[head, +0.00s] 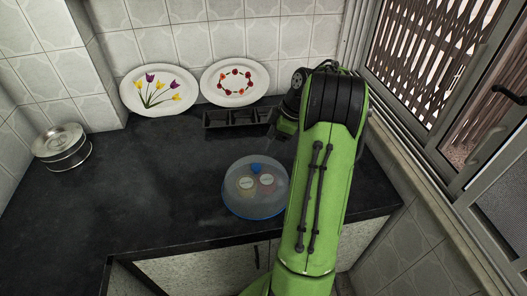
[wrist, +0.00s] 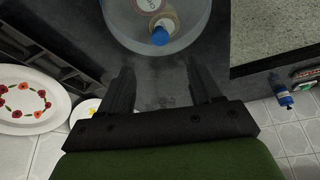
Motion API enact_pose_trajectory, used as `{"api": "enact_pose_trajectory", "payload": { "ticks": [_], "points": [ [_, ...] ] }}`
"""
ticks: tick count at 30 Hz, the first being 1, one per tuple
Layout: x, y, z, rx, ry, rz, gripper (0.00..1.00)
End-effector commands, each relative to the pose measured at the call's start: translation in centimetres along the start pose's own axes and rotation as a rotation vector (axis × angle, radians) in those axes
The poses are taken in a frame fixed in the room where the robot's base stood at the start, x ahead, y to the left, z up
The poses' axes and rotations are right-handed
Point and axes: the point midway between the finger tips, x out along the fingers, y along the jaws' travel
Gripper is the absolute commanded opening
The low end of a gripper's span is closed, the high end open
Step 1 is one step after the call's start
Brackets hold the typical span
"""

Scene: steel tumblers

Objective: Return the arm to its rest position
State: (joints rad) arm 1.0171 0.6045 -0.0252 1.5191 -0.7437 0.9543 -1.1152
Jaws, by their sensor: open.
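My green arm (head: 325,190) reaches up over the counter from the bottom of the head view and bends at a black joint. My gripper (wrist: 156,78) shows in the wrist view with its two dark fingers apart and nothing between them. In the head view the arm's end is mostly hidden behind the bend, above the counter near the dark rack. A clear domed container (head: 256,188) with a blue knob and round items inside stands on the counter; it also shows beyond the fingertips in the wrist view (wrist: 188,28).
A round steel tin (head: 62,148) is at the left. A window (head: 440,90) borders the right. The counter's left middle (head: 130,190) is clear.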

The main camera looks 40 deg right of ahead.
Motion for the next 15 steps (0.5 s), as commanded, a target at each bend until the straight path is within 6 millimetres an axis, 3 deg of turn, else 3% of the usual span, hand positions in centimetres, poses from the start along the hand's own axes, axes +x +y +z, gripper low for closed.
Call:
{"api": "enact_pose_trajectory", "payload": {
  "ticks": [1,6,15],
  "points": [
    [-1.7,0.1,-0.1,0.000,0.001,0.004,0.64],
    [-4.4,0.1,-0.1,0.000,0.001,0.001,0.64],
    [-4.7,0.0,0.0,0.000,0.001,-0.001,0.64]
  ]
}}
